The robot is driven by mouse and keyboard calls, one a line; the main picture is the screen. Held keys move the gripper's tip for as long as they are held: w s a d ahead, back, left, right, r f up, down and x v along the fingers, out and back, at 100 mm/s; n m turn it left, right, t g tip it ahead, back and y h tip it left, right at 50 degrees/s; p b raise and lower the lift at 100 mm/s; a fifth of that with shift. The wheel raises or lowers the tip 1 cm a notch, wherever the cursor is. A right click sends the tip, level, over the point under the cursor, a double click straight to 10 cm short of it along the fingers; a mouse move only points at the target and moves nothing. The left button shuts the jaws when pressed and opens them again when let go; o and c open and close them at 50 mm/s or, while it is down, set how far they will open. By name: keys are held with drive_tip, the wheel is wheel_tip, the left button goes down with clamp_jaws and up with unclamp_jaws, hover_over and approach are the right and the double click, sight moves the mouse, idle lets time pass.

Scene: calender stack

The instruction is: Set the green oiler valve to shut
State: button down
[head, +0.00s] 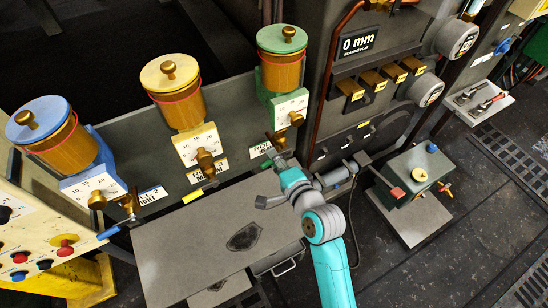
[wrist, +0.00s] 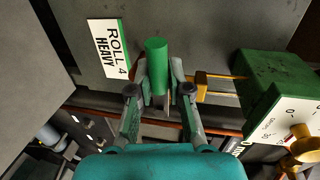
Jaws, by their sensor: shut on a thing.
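The green oiler (head: 281,68) has a green lid, an amber glass and a green dial block (head: 288,104), on the wall at the upper middle of the head view. In the wrist view its green block (wrist: 272,90) is at the right, with a brass valve stem (wrist: 201,84) reaching left from it. The green valve handle (wrist: 157,58) is at the end of that stem. My gripper (wrist: 160,76) is shut on the green handle, one finger on each side.
A "Roll 4 heavy" label (wrist: 107,48) is beside the handle. Yellow (head: 175,103) and blue (head: 62,140) oilers stand to the left. A grey bench top (head: 190,245) lies below. A grey box with a red knob (head: 398,192) is at the right.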

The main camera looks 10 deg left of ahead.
drive_tip(key=c, duration=1.1)
unclamp_jaws()
drive_tip(key=shift+d, duration=0.1)
drive_tip(key=shift+s, duration=0.1)
drive_tip(key=v, duration=1.2)
drive_tip(key=shift+f, duration=0.1)
drive_tip(key=s+d+f+n+t+h, duration=0.1)
drive_tip(key=s+d+f+n+h, duration=0.2)
drive_tip(key=s+d, duration=0.35)
drive_tip(key=s+d+f+h, duration=0.3)
drive_tip(key=s+d+f, duration=0.15)
drive_tip(key=s, duration=0.25)
drive_tip(key=s+d+r+n+h, duration=0.1)
drive_tip(key=s+n, duration=0.1)
drive_tip(key=s, duration=0.3)
drive_tip(key=s+d+r+n+h, duration=0.1)
drive_tip(key=s+d+r+n, duration=0.1)
drive_tip(key=s, duration=0.4)
drive_tip(key=s+d+r+n, duration=0.1)
drive_tip(key=s+d+n, duration=0.1)
drive_tip(key=s+n, duration=0.2)
drive_tip(key=shift+s+d+r+t+h, duration=0.1)
drive_tip(key=shift+s+r+t+h, duration=0.1)
drive_tip(key=shift+s, duration=0.3)
drive_tip(key=shift+s+d+r+t+h, duration=0.1)
drive_tip(key=shift+s+t+h, duration=0.1)
drive_tip(key=shift+s, duration=0.3)
